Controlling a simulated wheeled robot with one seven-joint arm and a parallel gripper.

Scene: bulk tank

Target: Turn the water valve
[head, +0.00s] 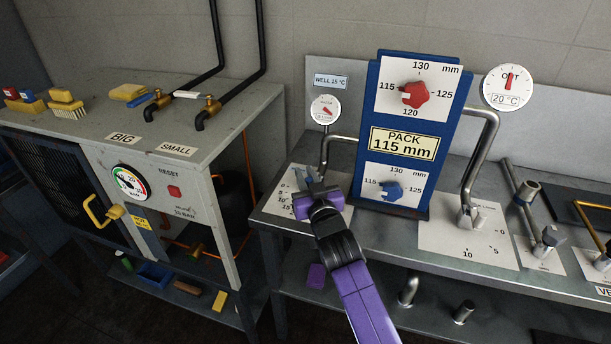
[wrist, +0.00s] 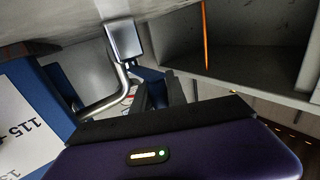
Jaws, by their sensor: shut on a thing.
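My gripper (head: 314,192) is over the white scale plate (head: 277,205) at the left end of the bench. It is shut on the water valve, whose handle is mostly hidden by the jaws. In the wrist view the dark fingers (wrist: 160,90) are beside the bent pipe (wrist: 126,80). The handle's exact angle is hard to tell.
A blue stand (head: 432,190) with red knob (head: 415,94) and blue knob (head: 392,190) rises close on the right. Another valve (head: 468,215) stands beyond it, below the OUT dial (head: 508,87). A cabinet (head: 190,150) is left, across a gap.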

